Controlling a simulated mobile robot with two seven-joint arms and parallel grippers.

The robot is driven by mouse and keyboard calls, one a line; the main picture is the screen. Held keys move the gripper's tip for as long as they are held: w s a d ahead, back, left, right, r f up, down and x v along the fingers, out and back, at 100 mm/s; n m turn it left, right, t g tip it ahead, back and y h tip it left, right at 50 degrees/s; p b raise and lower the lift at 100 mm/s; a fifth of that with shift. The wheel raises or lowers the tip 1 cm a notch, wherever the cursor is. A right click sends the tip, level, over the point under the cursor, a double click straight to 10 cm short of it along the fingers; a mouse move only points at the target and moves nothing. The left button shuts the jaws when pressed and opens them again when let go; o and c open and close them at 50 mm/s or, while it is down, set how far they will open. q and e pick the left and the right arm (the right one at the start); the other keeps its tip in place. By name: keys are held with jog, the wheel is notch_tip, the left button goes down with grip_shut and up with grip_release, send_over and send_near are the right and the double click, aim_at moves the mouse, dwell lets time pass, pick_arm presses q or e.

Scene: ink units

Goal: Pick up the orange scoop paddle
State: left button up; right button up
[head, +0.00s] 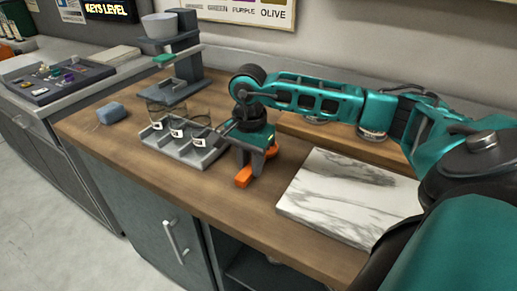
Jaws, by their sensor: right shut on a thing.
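The orange scoop paddle (244,177) shows as a small orange piece at the fingertips of my right gripper (251,165), above the wooden counter near its front edge. My right gripper points down and is shut on the paddle. Its fingers and hand hide part of the paddle, and a second orange bit shows just to the right of the fingers. I cannot tell whether the paddle touches the counter. My left gripper is not in view.
A grey tray (158,143) with several labelled glass cups stands just left of my right gripper. A marble slab (345,193) lies to its right. A grey stand with a bowl (160,26) is behind the cups. A blue-grey sponge-like block (111,113) sits at left.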

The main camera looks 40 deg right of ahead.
grip_shut()
jog(key=shift+r, duration=0.5)
notch_tip(320, 180, up, 12)
notch_tip(320, 180, up, 6)
jog(key=p, duration=0.3)
send_over(250, 166)
jog(key=shift+s+r, duration=0.15)
jog(key=shift+r, duration=0.4)
jog(key=shift+o, duration=1.8)
grip_release()
grip_shut()
